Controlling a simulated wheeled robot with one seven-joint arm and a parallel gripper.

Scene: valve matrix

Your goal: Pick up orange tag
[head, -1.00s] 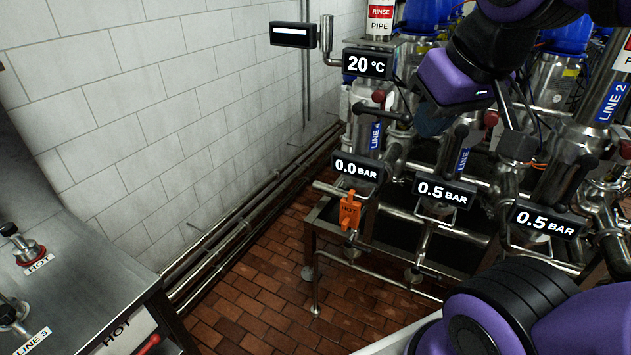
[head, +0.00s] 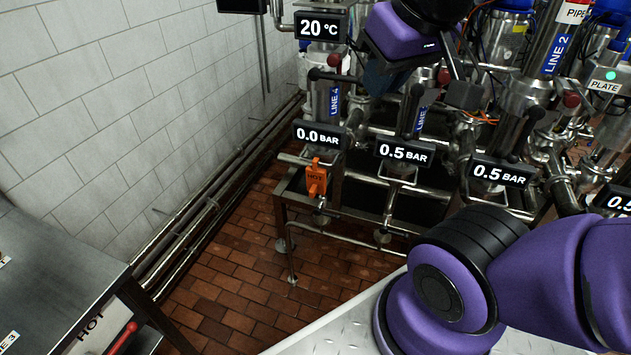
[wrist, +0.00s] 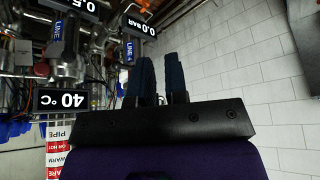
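I cannot make out the tag in the wrist view.
The 0.0 BAR display (head: 318,135) sits right above the tag. Other displays, valves and pipes crowd the right. A steel bench (head: 60,270) stands at the left, near a white tiled wall (head: 100,110). The brick floor (head: 225,285) between is clear.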

